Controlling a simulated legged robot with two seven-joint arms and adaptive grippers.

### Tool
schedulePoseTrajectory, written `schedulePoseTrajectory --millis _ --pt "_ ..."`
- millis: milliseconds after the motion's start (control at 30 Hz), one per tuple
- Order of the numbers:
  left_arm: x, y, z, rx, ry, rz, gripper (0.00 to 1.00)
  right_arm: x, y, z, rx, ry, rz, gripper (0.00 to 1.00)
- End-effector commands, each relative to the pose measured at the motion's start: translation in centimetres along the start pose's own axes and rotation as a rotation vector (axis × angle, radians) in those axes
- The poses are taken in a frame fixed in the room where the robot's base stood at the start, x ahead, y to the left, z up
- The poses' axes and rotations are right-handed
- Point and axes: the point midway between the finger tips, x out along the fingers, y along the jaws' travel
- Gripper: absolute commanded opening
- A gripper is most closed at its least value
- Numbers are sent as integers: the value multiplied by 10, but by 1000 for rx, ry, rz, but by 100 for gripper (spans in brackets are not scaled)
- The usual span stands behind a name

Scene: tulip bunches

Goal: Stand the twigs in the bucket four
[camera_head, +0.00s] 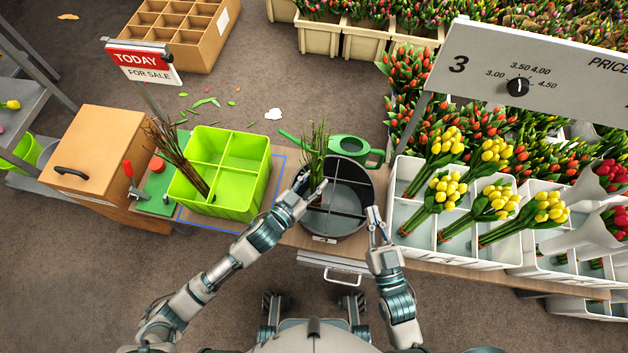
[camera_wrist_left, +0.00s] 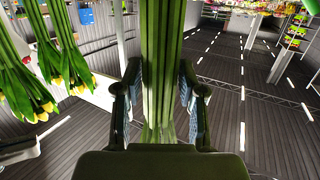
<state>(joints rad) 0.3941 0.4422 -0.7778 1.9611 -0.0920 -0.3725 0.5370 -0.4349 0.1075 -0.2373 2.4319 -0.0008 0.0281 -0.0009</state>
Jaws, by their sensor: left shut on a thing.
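A bunch of brown twigs (camera_head: 178,155) leans in the front left compartment of the lime-green divided box (camera_head: 247,160). A round dark grey bucket (camera_head: 352,178) with inner dividers stands to the right of it, with a small label on its front too small to read. My left gripper (camera_head: 312,188) is shut on a bunch of green stems (camera_head: 318,148), at the left part of the bucket. The stems also fill the gap between its fingers in the left wrist view (camera_wrist_left: 160,70). Their lower ends are partly hidden by the hand. My right gripper (camera_head: 376,216) is open and empty, just right of the bucket.
A green watering can (camera_head: 352,147) stands behind the bucket. White crates (camera_head: 470,255) with yellow tulips (camera_head: 490,205) are on the right. A price sign (camera_head: 540,65) overhangs them.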

Motion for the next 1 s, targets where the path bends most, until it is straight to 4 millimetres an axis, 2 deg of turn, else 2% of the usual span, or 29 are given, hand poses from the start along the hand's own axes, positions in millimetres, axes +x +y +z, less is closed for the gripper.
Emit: schedulePoseTrajectory --millis 33,100,467,500,600,900,1000 --pt "1 0 10 -3 -2 1 0 -1 -1 -1 4 36 -1 0" --pt "2 0 14 -3 0 1 0 -1 -2 -8 6 79 -3 0" --pt "2 0 15 -1 1 1 0 -1 -2 -14 7 106 -4 0" --pt "2 0 16 -1 0 1 45 -1 -2 -14 8 107 -4 0" --pt "2 0 15 -1 0 1 65 0 -2 -12 8 104 -4 0" --pt "2 0 14 0 1 1 65 0 -2 -12 8 103 -4 0" --pt "-6 0 14 0 -1 0 65 1 -1 -11 5 78 -3 0"
